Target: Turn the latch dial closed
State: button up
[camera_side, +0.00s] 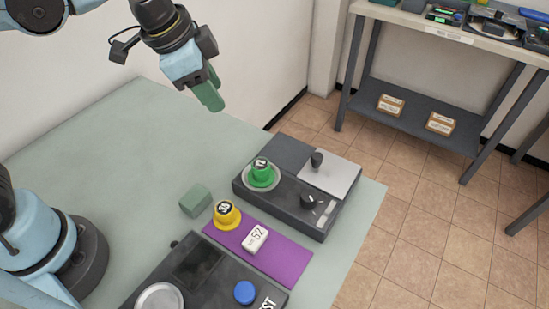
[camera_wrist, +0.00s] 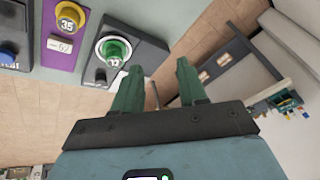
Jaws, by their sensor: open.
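A dark box (camera_side: 260,190) stands near the table's right edge. A black dial (camera_side: 309,200) with a pale strip beside it sits on the box's front part; I take it for the latch dial. Its pointer direction is too small to read surely. In the wrist view the box (camera_wrist: 148,52) is at the upper left, and the dial (camera_wrist: 101,76) shows small near its lower end. My gripper (camera_side: 213,103) is high above the table, behind and left of the box, clear of the dial. In the wrist view its green fingers (camera_wrist: 158,75) are apart with nothing between them.
The box also carries a green numbered piece (camera_side: 261,169) and a metal plate (camera_side: 330,175) with a black knob (camera_side: 317,158). A purple mat (camera_side: 285,263) holds a yellow piece (camera_side: 227,213) and a white tag (camera_side: 255,239). A green block (camera_side: 195,200) lies nearby; another dark device (camera_side: 215,278) is in front.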

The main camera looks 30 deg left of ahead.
jog(key=w+d+m+g, duration=0.2)
jog(key=d+m, duration=0.5)
jog(key=d, duration=0.3)
jog(key=m+g+y, duration=0.1)
jog(key=m+g, duration=0.1)
jog(key=m, duration=0.5)
send_near(309, 195)
notch_tip(309, 195, down, 9)
jog(key=shift+w+d+r, duration=0.1)
jog(key=shift+r, duration=0.05)
jog(key=c, duration=0.8)
jog(key=shift+o, duration=0.2)
